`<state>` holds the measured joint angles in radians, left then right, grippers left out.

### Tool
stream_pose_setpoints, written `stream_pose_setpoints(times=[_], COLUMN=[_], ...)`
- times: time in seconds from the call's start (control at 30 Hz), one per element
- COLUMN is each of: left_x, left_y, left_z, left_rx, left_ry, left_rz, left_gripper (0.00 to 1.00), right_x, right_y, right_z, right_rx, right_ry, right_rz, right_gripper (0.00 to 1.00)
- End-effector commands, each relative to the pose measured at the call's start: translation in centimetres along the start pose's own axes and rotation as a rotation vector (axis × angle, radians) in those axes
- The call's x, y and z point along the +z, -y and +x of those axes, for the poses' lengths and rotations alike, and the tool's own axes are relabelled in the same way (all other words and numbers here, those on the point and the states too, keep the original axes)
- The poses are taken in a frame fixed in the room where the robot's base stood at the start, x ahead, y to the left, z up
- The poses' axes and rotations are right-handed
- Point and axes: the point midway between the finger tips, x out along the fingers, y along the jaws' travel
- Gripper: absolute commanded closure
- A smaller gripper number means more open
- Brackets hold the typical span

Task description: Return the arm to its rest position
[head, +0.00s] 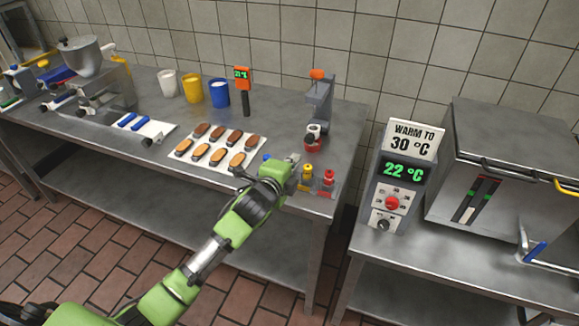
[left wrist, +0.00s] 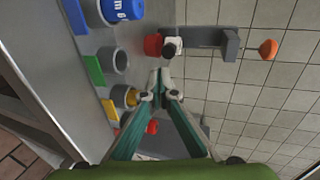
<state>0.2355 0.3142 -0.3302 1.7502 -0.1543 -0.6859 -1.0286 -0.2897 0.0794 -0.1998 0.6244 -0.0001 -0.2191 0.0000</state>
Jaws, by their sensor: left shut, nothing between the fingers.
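My left arm, green and grey, reaches in from the lower left in the head view. Its gripper (head: 292,165) is over the right end of the long steel table, beside small holders with a yellow-topped piece (head: 307,172) and a red-topped piece (head: 328,178). In the left wrist view the gripper's two fingers (left wrist: 161,92) come together at the tips with nothing between them. They appear in front of the holder with the yellow piece (left wrist: 131,97); I cannot tell whether they touch it. My right gripper is not in view.
An upright grey device with an orange knob (head: 317,74) stands just behind the gripper. A tray of brown oval biscuits (head: 257,143) lies to the left. White, yellow and blue cups stand behind the tray. A warming box (head: 500,160) with a display stands on the right table.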

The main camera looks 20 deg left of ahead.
Motion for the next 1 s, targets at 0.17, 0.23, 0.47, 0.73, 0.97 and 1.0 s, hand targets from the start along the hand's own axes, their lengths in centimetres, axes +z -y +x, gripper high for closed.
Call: stream_pose_setpoints(times=[0.17, 0.23, 0.47, 0.73, 0.97, 1.0], left_x=[0.0, 0.0, 0.0, -0.7, -1.1, -1.1], left_y=[-0.1, -0.1, -0.3, -10.4, -19.3, -20.2], left_z=[-2.3, -2.8, -3.5, -10.4, -20.8, -22.2], left_rx=[0.0, 0.001, 0.007, 0.272, 0.547, 0.577], left_ry=[0.0, 0.0, 0.001, 0.09, 0.307, 0.342], left_rz=[0.002, 0.002, -0.009, -0.44, -0.9, -0.951], left_gripper=[1.0, 1.0, 1.0, 1.0, 1.0, 1.0], right_x=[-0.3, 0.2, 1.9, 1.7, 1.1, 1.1], right_y=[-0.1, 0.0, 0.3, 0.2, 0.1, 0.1], right_z=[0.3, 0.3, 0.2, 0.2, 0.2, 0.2], right_rx=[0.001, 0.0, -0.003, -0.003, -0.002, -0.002], right_ry=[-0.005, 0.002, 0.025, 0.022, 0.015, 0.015], right_rz=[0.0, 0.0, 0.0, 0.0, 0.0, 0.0], right_gripper=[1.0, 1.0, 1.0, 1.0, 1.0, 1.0])
